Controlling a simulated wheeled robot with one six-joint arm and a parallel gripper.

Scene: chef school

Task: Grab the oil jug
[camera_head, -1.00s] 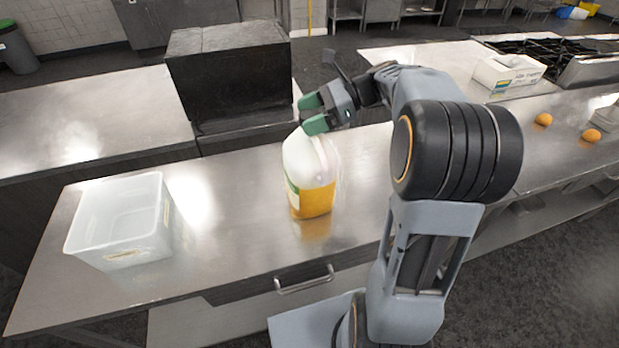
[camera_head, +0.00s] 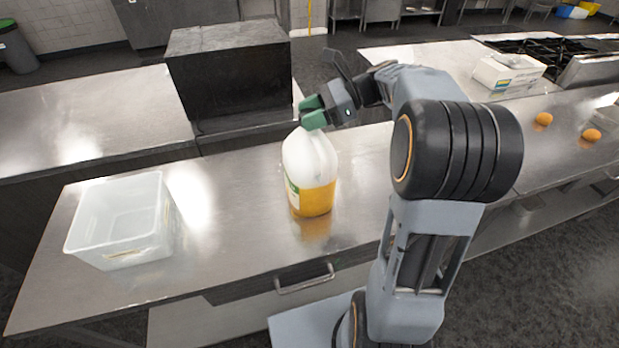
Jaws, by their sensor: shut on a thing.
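The oil jug (camera_head: 311,178) stands upright on the steel counter, with a clear-white upper part, yellow-orange oil in the lower part and a label on its left side. My gripper (camera_head: 311,113) is at the top of the jug, its green fingertips closed together around the jug's neck or cap. The fingers hide the cap. The jug's base appears to rest on the counter, where its reflection shows.
A clear plastic bin (camera_head: 120,222) stands at the left of the steel counter (camera_head: 240,235). A dark box-shaped unit (camera_head: 230,75) is behind the jug. Two oranges (camera_head: 592,134) and a white box (camera_head: 508,70) are at the right. The counter around the jug is clear.

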